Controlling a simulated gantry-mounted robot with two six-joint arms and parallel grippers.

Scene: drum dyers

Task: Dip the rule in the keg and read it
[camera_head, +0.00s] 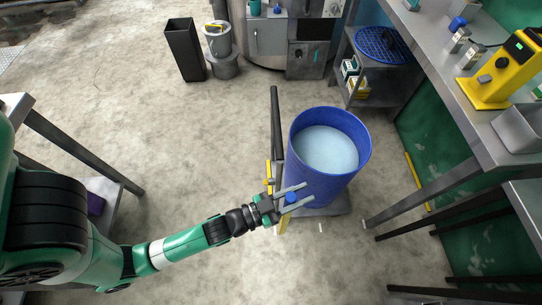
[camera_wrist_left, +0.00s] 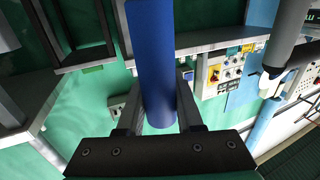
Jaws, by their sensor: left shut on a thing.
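The keg (camera_head: 306,178) is a blue open-topped drum, upright, with pale blue liquid (camera_head: 327,149) inside. My left gripper (camera_head: 292,199) is at the drum's near left side, below its rim in the picture. It is shut on a small blue piece (camera_head: 291,198), seen end-on from above. In the left wrist view this is a long blue cylinder (camera_wrist_left: 154,60) between the fingers, perhaps the rule's handle; I cannot make out any scale on it. My right gripper is not in view.
The drum stands on a grey trolley base (camera_head: 332,209) with a dark upright handle (camera_head: 276,118) at its left. A bench with a yellow device (camera_head: 497,72) is at the right. A dark bin (camera_head: 185,51) and grey bucket (camera_head: 217,40) stand at the back. Floor left of the drum is clear.

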